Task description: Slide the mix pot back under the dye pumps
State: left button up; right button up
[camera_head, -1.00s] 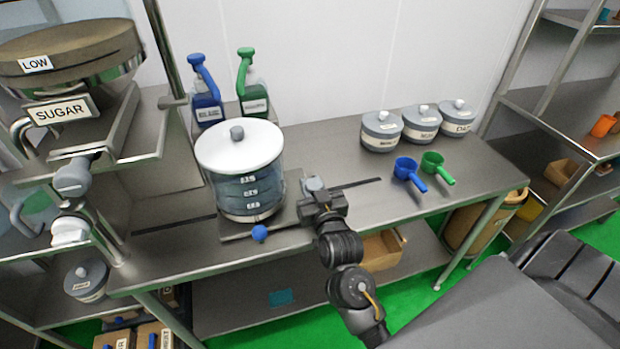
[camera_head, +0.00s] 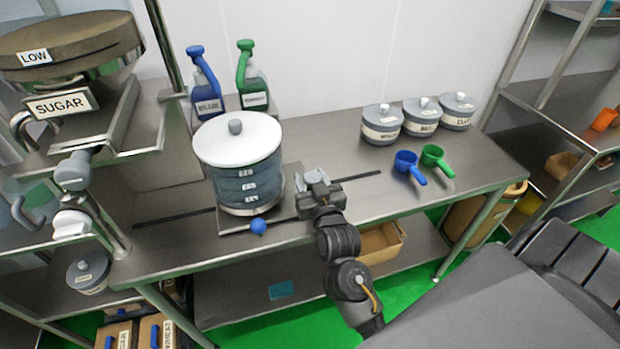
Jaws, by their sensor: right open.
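The mix pot (camera_head: 243,185) is a clear vessel with a white lid and grey knob. It stands upright on a dark sliding plate (camera_head: 290,183) on the steel table. The plate has a blue knob (camera_head: 258,227) at its front edge. The blue dye pump (camera_head: 206,90) and green dye pump (camera_head: 250,80) stand behind the pot, against the wall. My right gripper (camera_head: 312,180) is open beside the plate's right edge, to the right of the pot. Whether it touches the plate cannot be told. My left gripper is not in view.
A dark rail slot (camera_head: 355,182) runs along the table. Several lidded grey jars (camera_head: 381,124), a blue scoop (camera_head: 409,167) and a green scoop (camera_head: 436,160) are on the right. The sugar dispenser (camera_head: 65,103) stands at left.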

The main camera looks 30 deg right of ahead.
jog(key=shift+s+a, duration=0.1)
jog(key=shift+s, duration=0.35)
jog(key=p+v, duration=0.3)
jog(key=v, duration=0.6)
jog(key=shift+s, duration=0.35)
jog(key=shift+a, duration=0.15)
